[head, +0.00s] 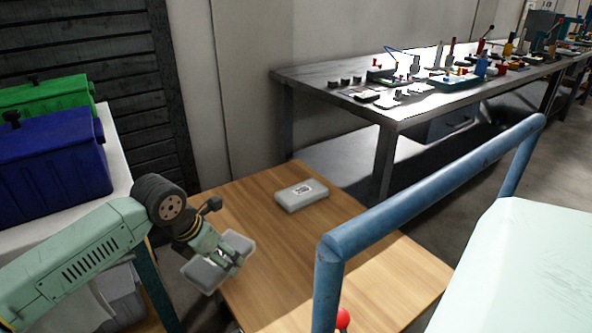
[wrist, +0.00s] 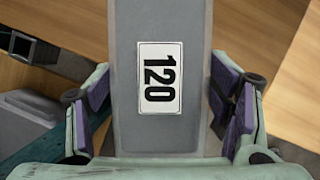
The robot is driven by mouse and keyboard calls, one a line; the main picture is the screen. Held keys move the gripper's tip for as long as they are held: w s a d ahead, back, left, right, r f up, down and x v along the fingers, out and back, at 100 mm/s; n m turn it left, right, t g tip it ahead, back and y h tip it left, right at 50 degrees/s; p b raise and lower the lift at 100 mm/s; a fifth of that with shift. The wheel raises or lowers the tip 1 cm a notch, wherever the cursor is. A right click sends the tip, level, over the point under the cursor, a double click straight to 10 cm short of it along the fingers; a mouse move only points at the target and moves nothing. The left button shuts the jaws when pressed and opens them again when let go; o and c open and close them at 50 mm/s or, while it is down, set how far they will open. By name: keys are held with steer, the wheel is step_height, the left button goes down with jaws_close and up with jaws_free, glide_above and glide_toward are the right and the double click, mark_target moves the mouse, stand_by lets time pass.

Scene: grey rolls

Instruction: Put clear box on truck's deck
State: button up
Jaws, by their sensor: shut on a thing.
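My gripper (head: 222,257) is shut on a grey box (head: 206,275) across its middle, in front of the left edge of the truck's wooden deck (head: 250,215). In the wrist view the purple-padded jaws flank this grey box (wrist: 160,30), whose white label reads 120. Wood shows on both sides of it there; I cannot tell its height above the deck. A second grey box (head: 301,195) with a white label lies flat on the deck's far part. Neither box looks see-through.
The truck's blue handle (head: 440,185) rises across the deck's near right side. A red knob (head: 343,318) is below it. A white table with green (head: 45,97) and blue (head: 50,160) bins is at left. A workbench (head: 345,110) with tools stands behind. The deck's middle is clear.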

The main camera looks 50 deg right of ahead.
steer(key=p, duration=0.2)
glide_above(255, 232)
steer(key=a, duration=0.2)
steer(key=shift+d+f, duration=0.2)
steer(key=shift+f, duration=0.45)
steer(key=shift+d+f, duration=0.1)
steer(key=shift+f, duration=0.05)
steer(key=shift+f+p, duration=0.35)
steer(key=shift+f, duration=1.3)
steer(key=shift+f, duration=0.1)
steer(key=o, duration=1.3)
steer(key=shift+c, duration=0.2)
steer(key=v, duration=1.2)
steer(key=shift+b, duration=0.45)
steer(key=shift+s, duration=0.1)
